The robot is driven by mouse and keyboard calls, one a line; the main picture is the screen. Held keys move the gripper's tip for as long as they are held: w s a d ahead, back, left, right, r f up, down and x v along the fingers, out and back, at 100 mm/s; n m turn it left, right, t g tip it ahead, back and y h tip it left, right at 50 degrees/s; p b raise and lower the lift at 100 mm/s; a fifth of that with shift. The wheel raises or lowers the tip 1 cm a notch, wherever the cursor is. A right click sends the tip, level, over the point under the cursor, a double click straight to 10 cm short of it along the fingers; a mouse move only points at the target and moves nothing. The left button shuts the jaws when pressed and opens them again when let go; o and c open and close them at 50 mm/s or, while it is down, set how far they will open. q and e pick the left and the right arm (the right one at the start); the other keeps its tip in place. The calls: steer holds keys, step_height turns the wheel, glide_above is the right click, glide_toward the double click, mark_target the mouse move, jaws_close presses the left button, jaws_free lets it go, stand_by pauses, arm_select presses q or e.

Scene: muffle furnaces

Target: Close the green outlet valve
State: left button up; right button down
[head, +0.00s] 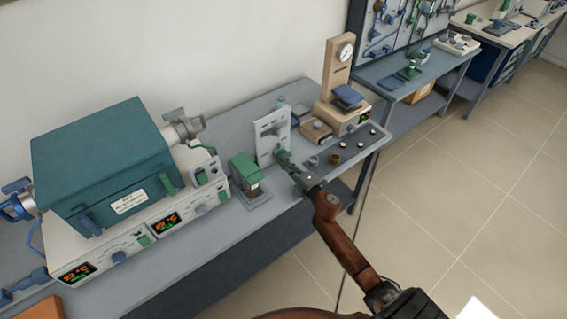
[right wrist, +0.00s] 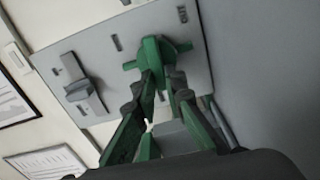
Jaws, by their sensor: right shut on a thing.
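The green valve handle (right wrist: 160,50) is mounted on an upright light-grey panel (right wrist: 120,40). In the head view the panel (head: 265,132) stands on the bench, and the green handle is small and mostly merged with the gripper in front of it. My right gripper (head: 287,162) reaches the panel's lower right part. In the right wrist view my right gripper (right wrist: 165,85) has its green fingers shut on the handle's projecting part. The handle's crosspiece shows beyond the fingertips. A second, grey handle (right wrist: 83,85) sits on the same panel to the left. My left gripper is not in view.
A teal furnace (head: 105,160) on a control unit (head: 150,230) stands to the left. A green-topped device (head: 246,170) stands close left of my right gripper. A gauge stand (head: 338,68) and small round parts on a tray (head: 375,130) are to the right.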

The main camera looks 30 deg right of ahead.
steer(key=shift+d+f+n, duration=0.1)
steer(key=shift+f+n, duration=0.05)
steer(key=shift+n, duration=0.25)
steer(key=c, duration=2)
jaws_free()
steer(key=s, duration=0.8)
steer(key=s+d, duration=0.1)
steer(key=s, duration=0.3)
